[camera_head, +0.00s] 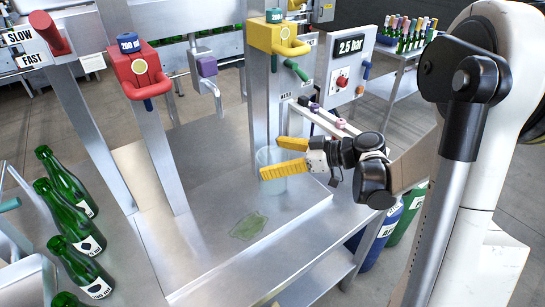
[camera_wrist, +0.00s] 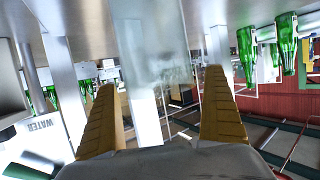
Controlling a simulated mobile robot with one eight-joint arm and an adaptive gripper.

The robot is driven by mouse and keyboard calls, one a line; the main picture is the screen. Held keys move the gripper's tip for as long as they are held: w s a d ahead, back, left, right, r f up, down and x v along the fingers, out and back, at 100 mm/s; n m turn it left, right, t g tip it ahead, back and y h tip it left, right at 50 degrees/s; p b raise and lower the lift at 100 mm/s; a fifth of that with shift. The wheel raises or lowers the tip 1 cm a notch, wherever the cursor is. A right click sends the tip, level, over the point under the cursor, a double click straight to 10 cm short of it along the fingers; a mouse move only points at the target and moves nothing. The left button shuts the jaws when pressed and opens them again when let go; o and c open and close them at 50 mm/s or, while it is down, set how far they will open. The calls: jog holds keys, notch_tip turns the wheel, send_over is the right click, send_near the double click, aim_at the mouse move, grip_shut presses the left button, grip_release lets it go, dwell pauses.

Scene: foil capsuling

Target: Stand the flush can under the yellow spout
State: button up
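The flush can, a clear pale cup (camera_head: 268,184), looks upright at the foot of the grey column that carries the yellow valve head (camera_head: 272,37). Whether it rests on the metal bench or is slightly above it is hard to tell. My gripper (camera_head: 277,158) reaches in from the right, with one yellow finger in front of the can and the other behind it. In the wrist view, my gripper (camera_wrist: 160,100) has its fingers wide apart, with clear material of the can (camera_wrist: 155,40) between them. Narrow gaps seem to show beside it. The yellow spout's outlet is not clearly visible.
A green patch (camera_head: 249,226) lies on the bench. Green bottles (camera_head: 68,180) stand at left. A 2.5 bar panel (camera_head: 345,70) is behind. The front bench area is clear.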

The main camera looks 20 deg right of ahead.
jog(key=shift+r, duration=0.15)
jog(key=shift+s+d+r+p, duration=0.15)
jog(key=shift+d+p, duration=0.15)
jog(key=p+v, duration=0.3)
jog(key=v, duration=0.8)
jog(key=s+a+m+g+h, duration=0.3)
jog(key=s+a+m+h, duration=0.15)
jog(key=a, duration=0.35)
jog(key=s+r+m+t+h, duration=0.1)
jog(key=s+m+h, duration=0.5)
jog(key=s, duration=0.2)
jog(key=shift+s+a+r+t, duration=0.3)
